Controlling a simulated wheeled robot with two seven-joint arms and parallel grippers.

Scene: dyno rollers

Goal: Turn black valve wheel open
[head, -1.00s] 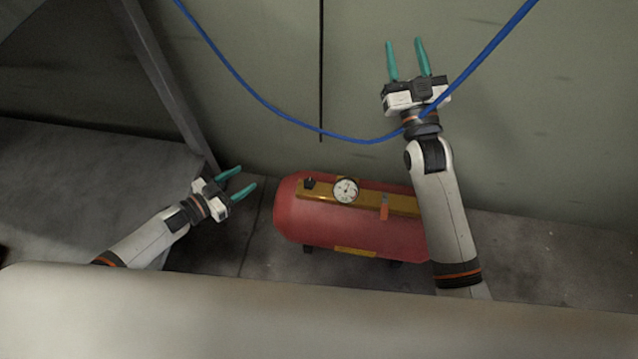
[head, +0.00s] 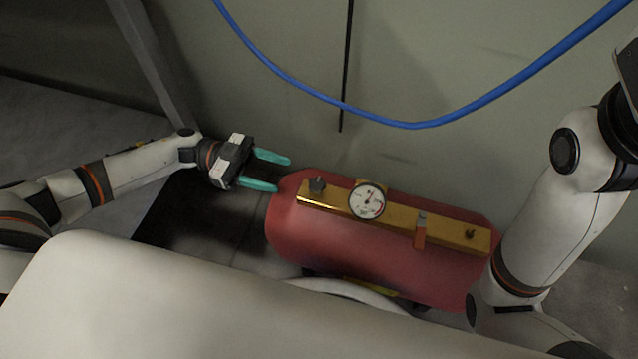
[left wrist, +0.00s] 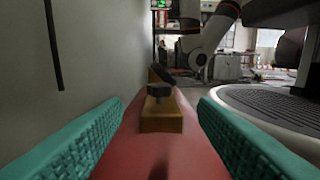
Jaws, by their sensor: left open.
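My left gripper (head: 284,174) is open and empty, with teal fingers, just left of the tank's left end and short of the wheel. My right arm (head: 560,210) rises at the right; its gripper is outside the picture.
A blue hose (head: 400,122) hangs before the wall. A slanted metal post (head: 150,65) stands behind my left arm.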

